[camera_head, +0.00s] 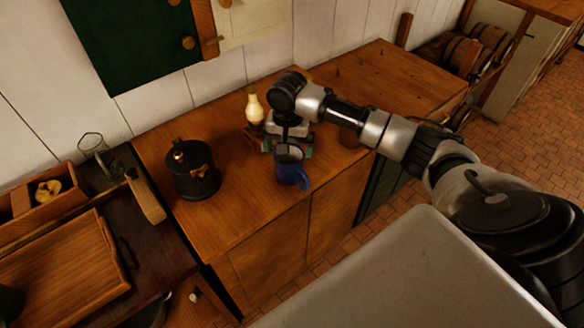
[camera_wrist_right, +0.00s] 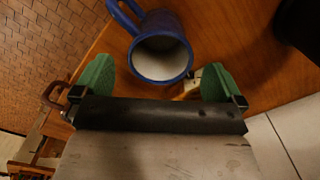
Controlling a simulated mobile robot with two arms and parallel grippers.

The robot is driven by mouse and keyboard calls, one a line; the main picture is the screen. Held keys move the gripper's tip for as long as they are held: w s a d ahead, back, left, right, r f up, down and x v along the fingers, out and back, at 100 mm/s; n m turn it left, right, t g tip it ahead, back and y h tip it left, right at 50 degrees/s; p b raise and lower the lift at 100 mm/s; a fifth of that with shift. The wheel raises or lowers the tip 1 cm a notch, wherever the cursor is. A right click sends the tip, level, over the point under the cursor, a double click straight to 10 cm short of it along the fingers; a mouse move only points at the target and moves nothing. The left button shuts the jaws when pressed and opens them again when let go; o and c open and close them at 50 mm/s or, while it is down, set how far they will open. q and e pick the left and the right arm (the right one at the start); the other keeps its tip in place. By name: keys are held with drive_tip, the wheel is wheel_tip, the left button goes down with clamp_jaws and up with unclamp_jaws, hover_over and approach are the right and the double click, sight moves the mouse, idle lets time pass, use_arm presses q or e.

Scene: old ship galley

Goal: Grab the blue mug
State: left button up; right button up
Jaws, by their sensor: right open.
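The blue mug (camera_head: 291,174) stands upright on the wooden counter near its front edge, with its handle toward the front right. In the right wrist view the mug (camera_wrist_right: 160,66) shows its pale inside, and its handle points to the upper left. My right gripper (camera_head: 288,146) is just behind the mug in the head view. In the wrist view its two green fingers (camera_wrist_right: 157,80) are wide apart, with the mug's near rim roughly between their tips and nothing clamped. I cannot tell whether a finger touches the mug. My left gripper is in neither view.
A black canister (camera_head: 193,172) stands left of the mug. An oil lamp (camera_head: 255,108) is behind my gripper. The counter between canister and mug is clear.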

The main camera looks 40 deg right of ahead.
sight(294, 171)
wheel_tip(294, 171, down, 3)
drive_tip(key=shift+f+p, duration=0.2)
drive_tip(key=shift+p, duration=0.15)
wheel_tip(294, 171, down, 4)
drive_tip(key=shift+w+d+f+p, duration=0.1)
drive_tip(key=shift+w+f+p, duration=0.05)
drive_tip(key=shift+p, duration=0.25)
drive_tip(key=shift+c, duration=0.3)
drive_tip(key=c, duration=0.8)
drive_tip(key=shift+r, duration=0.2)
